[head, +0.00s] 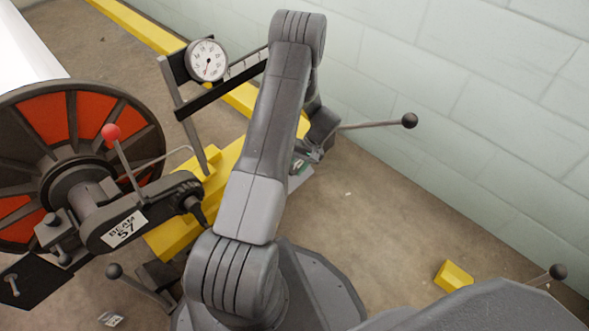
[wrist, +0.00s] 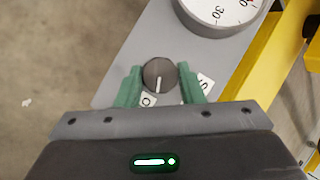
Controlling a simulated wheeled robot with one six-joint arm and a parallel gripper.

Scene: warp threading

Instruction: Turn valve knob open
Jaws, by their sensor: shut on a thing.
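The valve knob (wrist: 159,74) is a dark round knob with a white pointer line, on a grey panel (wrist: 128,45) in the wrist view. Its pointer runs roughly toward the bottom of the picture. My gripper (wrist: 159,82) has its two green fingers on either side of the knob, shut on it. White labels with dark letters sit beside the knob, partly covered by the fingers. In the head view the knob is hidden behind my arm.
A round gauge (wrist: 222,8) sits close above the knob. In the head view, a dial gauge (head: 207,60) on a post, a red-and-black beam wheel (head: 75,118), a red-tipped lever (head: 111,134) and a black-ended rod (head: 409,121) stand around my arm. A pale block wall (head: 480,90) is behind.

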